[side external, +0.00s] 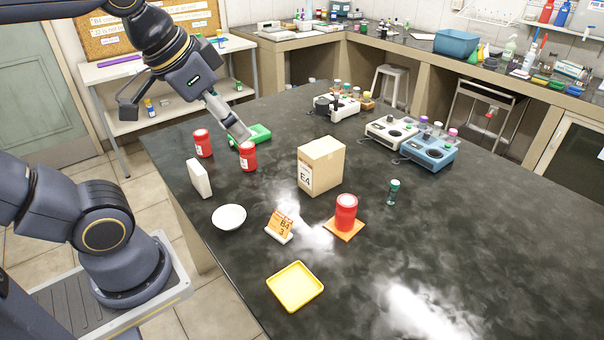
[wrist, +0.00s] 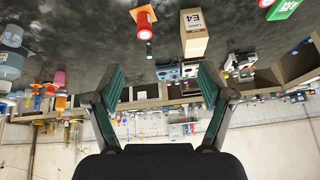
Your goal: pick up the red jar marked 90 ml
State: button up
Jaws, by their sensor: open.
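Three red jars with white labels show in the side view; their volume marks are too small to read. One jar (side external: 203,143) stands at the bench's far left, a second jar (side external: 248,156) stands by the green rack, and a third (side external: 346,212) stands on an orange mat. The wrist view is upside down; it shows the mat's jar (wrist: 144,25) and part of another red jar (wrist: 265,3) near its top edge. My gripper (wrist: 160,85) is open, with nothing between its fingers. In the side view it appears raised over the second jar, but its depth is unclear.
A cardboard box (side external: 321,166) marked E4 stands between the second jar and the mat. A white block (side external: 199,178), white bowl (side external: 229,217), orange card stand (side external: 280,224), yellow tray (side external: 295,286), green-capped vial (side external: 393,192) and green rack (side external: 256,134) are around. The right front is clear.

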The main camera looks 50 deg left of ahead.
jog(key=w+a+r, duration=0.3)
jog(key=w+r, duration=0.1)
jog(key=w, duration=0.2)
jog(key=n+g, duration=0.4)
jog(key=g, duration=0.2)
send_over(245, 145)
notch_tip(245, 145, down, 17)
notch_tip(245, 145, down, 11)
jog(key=shift+r, duration=0.1)
jog(key=shift+w+d+f, duration=0.1)
jog(key=shift+w+f, duration=0.05)
jog(key=shift+f, duration=2.7)
jog(key=shift+c, duration=0.4)
